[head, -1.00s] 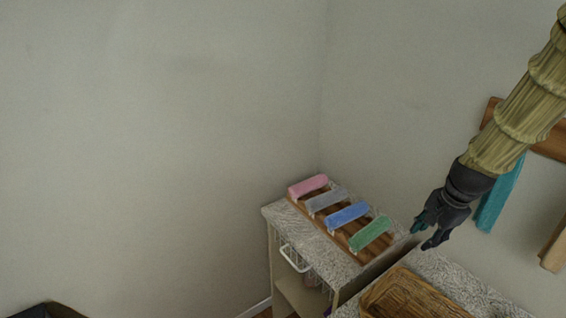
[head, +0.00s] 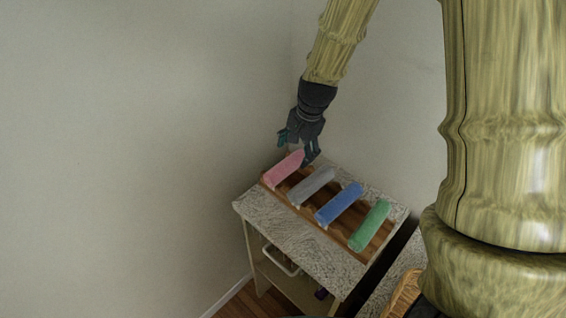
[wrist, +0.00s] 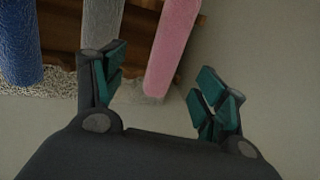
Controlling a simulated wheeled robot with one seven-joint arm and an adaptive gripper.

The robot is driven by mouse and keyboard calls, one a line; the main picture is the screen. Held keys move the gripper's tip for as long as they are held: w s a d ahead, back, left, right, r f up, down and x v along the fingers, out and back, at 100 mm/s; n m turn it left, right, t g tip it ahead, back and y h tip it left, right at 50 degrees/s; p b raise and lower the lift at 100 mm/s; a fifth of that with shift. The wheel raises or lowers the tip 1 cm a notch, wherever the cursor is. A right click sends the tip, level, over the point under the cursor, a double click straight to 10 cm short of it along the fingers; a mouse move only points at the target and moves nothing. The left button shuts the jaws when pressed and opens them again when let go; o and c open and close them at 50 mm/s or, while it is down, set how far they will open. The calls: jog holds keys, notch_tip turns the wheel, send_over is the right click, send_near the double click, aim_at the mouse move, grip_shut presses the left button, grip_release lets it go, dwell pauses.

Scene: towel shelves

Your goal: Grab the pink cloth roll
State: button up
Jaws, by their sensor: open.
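The pink cloth roll (head: 283,168) lies at the left end of a row of rolls on a wooden rack on the cabinet top. My gripper (head: 296,154) is open and empty, just above and behind the far end of the pink roll in the head view. In the wrist view the pink roll (wrist: 172,45) enters from the top, and its near end sits between the lines of the two open fingers (wrist: 158,90), a little nearer the left finger. Whether a finger touches the roll cannot be told.
The grey roll (head: 311,187) lies right beside the pink one, then the blue roll (head: 339,204) and the green roll (head: 369,226). The wooden rack (head: 349,252) rests on the speckled cabinet top (head: 290,240). Walls stand close behind and left. A wicker basket (head: 402,294) is at lower right.

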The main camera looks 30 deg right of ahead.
aim_at(290, 160)
jog(key=w+f, duration=0.2)
jog(key=f, duration=0.1)
jog(key=shift+w+a+f, duration=0.1)
jog(key=shift+a+f, duration=0.1)
jog(key=shift+s+f+p, duration=0.1)
jog(key=shift+s+p, duration=0.4)
jog(key=shift+p, duration=0.2)
jog(key=w+f, duration=0.1)
jog(key=f+p, duration=0.1)
jog(key=f, duration=0.1)
jog(key=shift+w+a, duration=0.1)
jog(key=shift+w, duration=0.3)
jog(key=shift+f, duration=0.3)
jog(key=shift+s, duration=0.2)
jog(key=shift+w+f, duration=0.2)
jog(key=shift+f, duration=0.05)
jog(key=shift+r, duration=0.1)
jog(key=c, duration=1.1)
